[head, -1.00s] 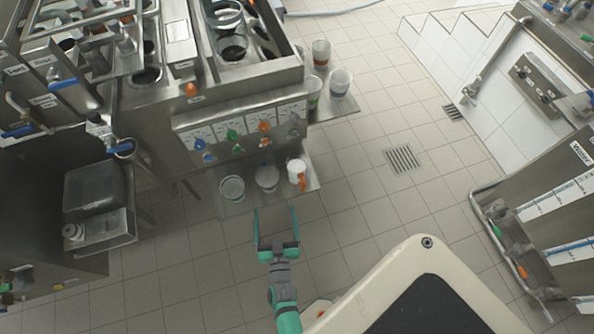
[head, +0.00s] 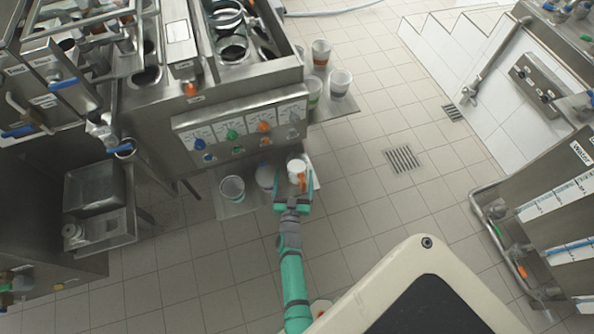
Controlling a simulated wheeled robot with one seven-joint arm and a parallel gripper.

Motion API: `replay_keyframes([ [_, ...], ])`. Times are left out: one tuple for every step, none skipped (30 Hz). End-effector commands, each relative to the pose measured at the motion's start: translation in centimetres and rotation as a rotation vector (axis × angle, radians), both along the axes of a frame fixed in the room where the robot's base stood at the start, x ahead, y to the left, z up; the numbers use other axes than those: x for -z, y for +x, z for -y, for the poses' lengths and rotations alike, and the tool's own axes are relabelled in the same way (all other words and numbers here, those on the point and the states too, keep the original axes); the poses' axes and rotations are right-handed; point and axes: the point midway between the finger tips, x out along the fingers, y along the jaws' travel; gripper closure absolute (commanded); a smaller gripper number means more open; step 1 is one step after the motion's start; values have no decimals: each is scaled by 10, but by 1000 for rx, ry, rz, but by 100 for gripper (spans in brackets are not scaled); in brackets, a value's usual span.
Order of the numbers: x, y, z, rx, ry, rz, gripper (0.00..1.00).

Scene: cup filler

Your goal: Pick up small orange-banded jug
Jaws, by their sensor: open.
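The small white jug with an orange band and handle (head: 296,169) stands at the right end of the low metal shelf (head: 232,208) under the row of taps. My gripper (head: 291,182) is open, with its fingers reaching up on either side of the jug's place in the picture. Whether the fingers touch the jug is too small to tell. A white cup (head: 265,176) stands just left of the gripper, and a wider clear-looking cup (head: 231,188) stands further left on the same shelf.
The metal counter with blue, green and orange taps (head: 232,135) is above and behind the shelf. Several cups stand on a side shelf (head: 345,106) at the right. A floor drain (head: 402,158) lies in the open tiled floor.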

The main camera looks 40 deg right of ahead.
Motion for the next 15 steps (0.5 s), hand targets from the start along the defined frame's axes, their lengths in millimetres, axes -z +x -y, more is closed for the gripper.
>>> replay_keyframes([
  [-1,2,3,0,0,0,12],
  [-1,3,5,0,-1,1,12],
  [-2,6,9,1,-1,1,12],
  [-3,9,13,1,-1,0,12],
  [-4,11,16,1,-1,0,12],
  [-5,14,22,2,-1,1,12],
  [-6,17,26,2,-1,1,12],
  [-7,19,29,2,-1,1,12],
  [-5,23,31,1,-1,1,12],
  [-6,26,34,1,-1,1,12],
  [-6,28,36,1,0,1,12],
  [-5,30,37,1,0,0,12],
  [-5,31,38,1,0,0,12],
  [-5,32,39,1,1,-1,12],
  [-5,33,40,0,1,-1,12],
])
